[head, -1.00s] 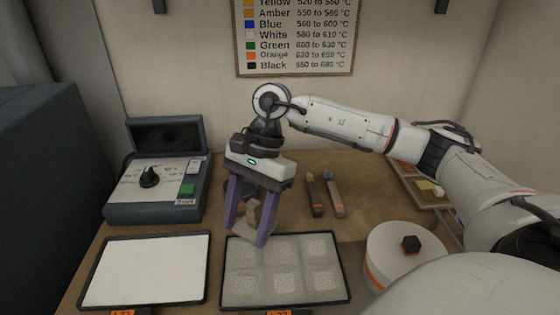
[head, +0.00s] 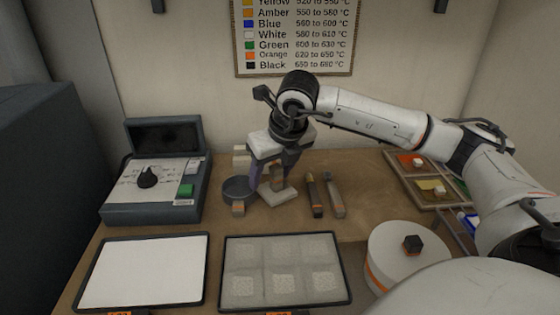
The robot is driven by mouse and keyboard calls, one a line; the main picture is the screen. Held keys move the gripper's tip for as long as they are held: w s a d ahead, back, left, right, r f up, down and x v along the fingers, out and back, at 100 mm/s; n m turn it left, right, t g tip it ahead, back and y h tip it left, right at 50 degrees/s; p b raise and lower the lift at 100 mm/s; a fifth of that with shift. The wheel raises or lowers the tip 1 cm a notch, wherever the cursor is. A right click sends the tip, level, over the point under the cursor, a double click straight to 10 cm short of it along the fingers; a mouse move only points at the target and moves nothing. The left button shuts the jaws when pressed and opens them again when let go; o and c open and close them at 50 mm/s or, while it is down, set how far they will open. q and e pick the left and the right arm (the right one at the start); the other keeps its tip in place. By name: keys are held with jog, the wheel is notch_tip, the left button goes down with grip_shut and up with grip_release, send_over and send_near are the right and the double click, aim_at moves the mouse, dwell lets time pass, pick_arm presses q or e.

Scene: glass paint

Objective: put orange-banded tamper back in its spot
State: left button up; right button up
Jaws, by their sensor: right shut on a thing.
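My right gripper (head: 268,182) reaches down at the back middle of the worktable, its purple fingers shut on a tamper. The tamper (head: 283,197) shows a pale, flat foot and a brownish upper part between the fingers. The fingers hide much of it, and its band colour is hard to tell. It is low over the wood or touching it; I cannot tell which. A dark round dish (head: 238,189) is just left of the fingers. My left gripper is not in view.
A dark-handled tool (head: 314,195) and a grey tool (head: 334,195) lie just right of the gripper. In front are a tray of pale powder patches (head: 232,297) and a white panel (head: 150,270). A control box (head: 150,208) stands left, a round white lidded pot (head: 392,262) right.

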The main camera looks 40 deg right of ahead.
jog(key=d+m, duration=0.1)
jog(key=d+m+h, duration=0.1)
jog(key=m, duration=0.1)
jog(key=w+d+r+m, duration=0.1)
jog(key=m, duration=0.1)
jog(key=shift+d+r+g+h, duration=0.1)
jog(key=shift+d+g+h, duration=0.2)
jog(key=shift+g+h, duration=0.1)
jog(key=shift+d+m, duration=0.15)
jog(key=shift+m, duration=0.15)
jog(key=shift+f+b, duration=1.65)
jog(key=shift+f, duration=0.75)
jog(key=shift+w+f+b, duration=0.1)
jog(key=shift+f+b, duration=0.1)
jog(key=shift+b, duration=0.2)
jog(key=shift+f+b, duration=0.3)
jog(key=shift+b, duration=0.05)
jog(key=o, duration=1)
